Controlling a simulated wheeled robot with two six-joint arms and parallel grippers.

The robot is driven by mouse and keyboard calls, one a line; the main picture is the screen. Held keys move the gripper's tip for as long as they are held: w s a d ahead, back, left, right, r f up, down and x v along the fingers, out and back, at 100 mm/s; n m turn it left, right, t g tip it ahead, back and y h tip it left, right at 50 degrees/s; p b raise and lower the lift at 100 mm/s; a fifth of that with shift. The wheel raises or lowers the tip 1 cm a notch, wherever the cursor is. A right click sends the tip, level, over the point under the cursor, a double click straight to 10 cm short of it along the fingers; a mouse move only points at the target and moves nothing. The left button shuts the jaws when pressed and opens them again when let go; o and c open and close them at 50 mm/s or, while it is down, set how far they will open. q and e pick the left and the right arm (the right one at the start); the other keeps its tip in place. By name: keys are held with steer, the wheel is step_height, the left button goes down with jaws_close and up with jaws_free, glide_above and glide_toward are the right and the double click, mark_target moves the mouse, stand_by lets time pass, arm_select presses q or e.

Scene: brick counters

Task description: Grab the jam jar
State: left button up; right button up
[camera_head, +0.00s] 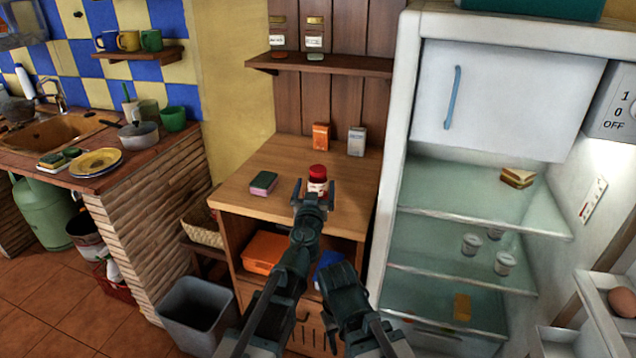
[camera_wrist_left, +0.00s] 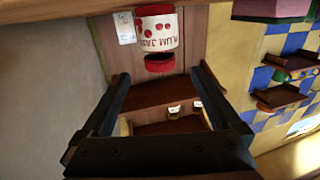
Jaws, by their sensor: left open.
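The jam jar (camera_head: 318,184) has a red lid and a pale label with red print. It stands upright on the wooden counter. In the left wrist view the jar (camera_wrist_left: 158,35) appears upside down, its label reading plum jam. My left gripper (camera_head: 314,190) is open and empty at the near side of the jar. In the left wrist view its two fingers (camera_wrist_left: 162,82) are spread wider than the jar, which lies just beyond the tips, roughly centred. My right arm shows low in the head view, but its jaws cannot be made out.
A sponge (camera_head: 263,182) lies left of the jar. An orange box (camera_head: 321,136) and a grey-white box (camera_head: 356,141) stand behind it. A wall shelf (camera_head: 335,66) with jars hangs above. The open fridge (camera_head: 394,170) is at the right. Bare counter surrounds the jar.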

mark_target(317, 176)
arm_select(q)
steer(key=shift+w+d, duration=0.15)
steer(key=shift+w, duration=1.25)
steer(key=shift+w+d, duration=0.1)
steer(key=shift+w, duration=1.3)
steer(key=shift+s, duration=0.1)
jaws_close()
